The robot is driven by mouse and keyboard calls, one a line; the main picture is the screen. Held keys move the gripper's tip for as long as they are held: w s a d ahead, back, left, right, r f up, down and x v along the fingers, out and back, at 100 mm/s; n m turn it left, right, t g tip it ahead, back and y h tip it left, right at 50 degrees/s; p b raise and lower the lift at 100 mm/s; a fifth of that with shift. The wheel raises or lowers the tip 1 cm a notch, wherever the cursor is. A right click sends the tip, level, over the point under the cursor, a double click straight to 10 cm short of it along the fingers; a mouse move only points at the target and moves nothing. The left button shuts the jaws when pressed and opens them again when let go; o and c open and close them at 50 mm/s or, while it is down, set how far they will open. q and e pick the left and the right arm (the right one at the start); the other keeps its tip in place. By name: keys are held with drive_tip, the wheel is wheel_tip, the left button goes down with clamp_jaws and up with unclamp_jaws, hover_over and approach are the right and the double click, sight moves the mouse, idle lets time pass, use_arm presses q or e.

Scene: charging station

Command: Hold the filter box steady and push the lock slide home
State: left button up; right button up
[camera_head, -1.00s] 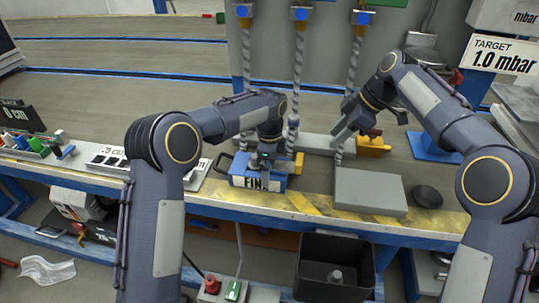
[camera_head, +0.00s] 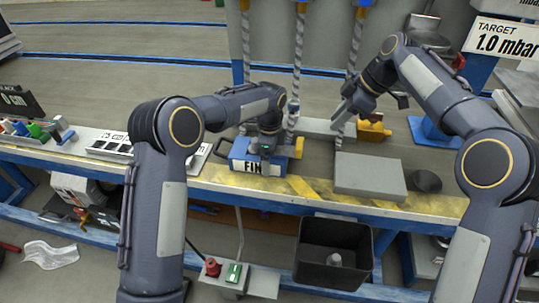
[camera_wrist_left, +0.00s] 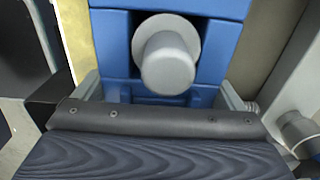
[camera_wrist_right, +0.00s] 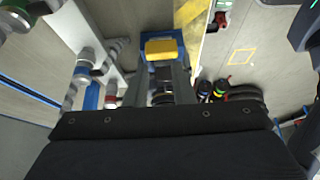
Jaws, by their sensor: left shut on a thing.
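The blue filter box (camera_head: 240,163), with a white label reading "FIN", stands near the front of the bench in the head view. My left gripper (camera_head: 264,150) is over its top. In the left wrist view the fingers sit on either side of the blue body (camera_wrist_left: 112,60), with a round grey knob (camera_wrist_left: 168,62) between them. A yellow piece (camera_head: 299,147), apparently the lock slide, sticks out at the box's right end; it also shows in the right wrist view (camera_wrist_right: 165,48). My right gripper (camera_head: 342,114) is to its right and above, apart from it, fingers close together and apparently empty.
A grey flat block (camera_head: 370,175) lies right of the box, with a dark round object (camera_head: 427,181) beside it. Twisted hanging columns (camera_head: 295,70) stand behind the box. A black bin (camera_head: 333,255) is below the bench.

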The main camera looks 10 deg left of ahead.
sight(301, 144)
drive_tip(key=shift+a+f+m, duration=0.15)
drive_tip(key=shift+a+m, duration=0.1)
drive_tip(key=shift+m, duration=0.15)
drive_tip(key=shift+c, duration=1.1)
drive_tip(key=a+m+h, duration=0.1)
drive_tip(key=m, duration=0.1)
drive_tip(key=a+f+m+t, duration=0.1)
drive_tip(key=m, duration=0.1)
drive_tip(key=a+f+m+h, duration=0.1)
drive_tip(key=m, duration=0.1)
drive_tip(key=shift+s+a+f+h, duration=0.1)
drive_tip(key=shift+s+a+h, duration=0.05)
drive_tip(key=shift+h, duration=0.15)
clamp_jaws()
drive_tip(key=shift+a+f+m+t+h, duration=0.3)
drive_tip(key=shift+f+m, duration=0.55)
drive_tip(key=shift+f, duration=0.7)
drive_tip(key=shift+a+f+m+t+h, duration=0.15)
drive_tip(key=shift+a+f+m+h, duration=0.15)
drive_tip(key=shift+f+m, duration=0.85)
drive_tip(key=shift+a+f+m+t+h, duration=0.25)
drive_tip(key=shift+f+m, duration=0.25)
drive_tip(key=shift+f, duration=1.4)
drive_tip(key=shift+a, duration=1.9)
drive_tip(key=shift+d, duration=0.15)
drive_tip(key=shift+d, duration=0.9)
drive_tip(key=w+a+v, duration=0.1)
drive_tip(key=v, duration=0.7)
drive_tip(key=shift+w+r, duration=0.15)
drive_tip(key=shift+w, duration=0.25)
